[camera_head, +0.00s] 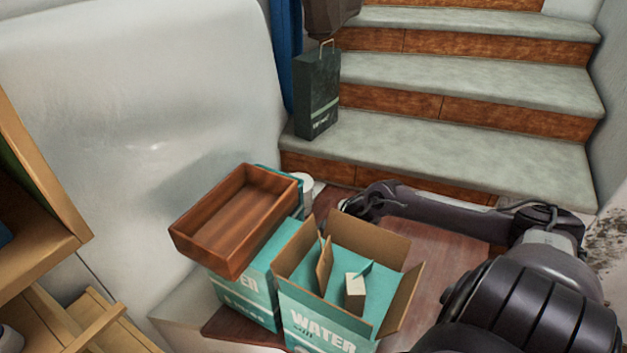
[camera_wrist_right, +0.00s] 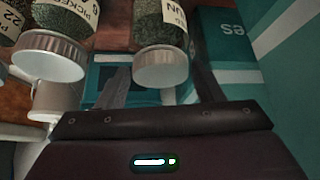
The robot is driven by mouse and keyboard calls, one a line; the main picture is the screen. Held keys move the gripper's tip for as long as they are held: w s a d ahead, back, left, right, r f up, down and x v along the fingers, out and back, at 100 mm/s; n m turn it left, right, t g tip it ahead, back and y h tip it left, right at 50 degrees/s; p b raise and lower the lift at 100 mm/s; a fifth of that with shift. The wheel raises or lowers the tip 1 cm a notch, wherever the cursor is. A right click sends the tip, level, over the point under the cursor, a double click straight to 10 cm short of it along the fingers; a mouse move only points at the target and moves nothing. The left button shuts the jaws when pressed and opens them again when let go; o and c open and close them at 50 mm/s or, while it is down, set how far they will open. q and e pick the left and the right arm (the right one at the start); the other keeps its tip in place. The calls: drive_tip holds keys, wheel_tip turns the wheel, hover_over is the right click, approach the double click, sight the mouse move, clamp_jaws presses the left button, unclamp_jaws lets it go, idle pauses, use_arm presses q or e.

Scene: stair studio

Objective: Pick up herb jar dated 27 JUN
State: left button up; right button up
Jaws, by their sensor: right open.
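In the right wrist view, a jar of green herbs (camera_wrist_right: 160,35) with a pale lid has a white label whose visible end reads "UN"; the rest is cut off. Its lid lies between the two fingers of my open right gripper (camera_wrist_right: 162,85), with space at both sides. Two more herb jars stand to the left: one (camera_wrist_right: 55,40) has a label reading "PICKED", the other (camera_wrist_right: 10,35) shows "22". In the head view my right gripper (camera_head: 362,205) is behind the open box and mostly hidden. My left gripper is out of view.
An open cardboard box (camera_head: 398,255) labelled "WATER" stands at the front. A second teal box (camera_head: 240,288) beside it carries a wooden tray (camera_head: 232,215). Stairs (camera_head: 450,145) rise behind, with a dark bag (camera_head: 317,95) on them. Wooden shelving (camera_head: 45,250) is at left.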

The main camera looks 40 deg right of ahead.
drive_tip(key=shift+x, duration=1.8)
drive_tip(key=c, duration=0.7)
drive_tip(key=shift+d+r, duration=0.1)
drive_tip(key=shift+c, duration=0.2)
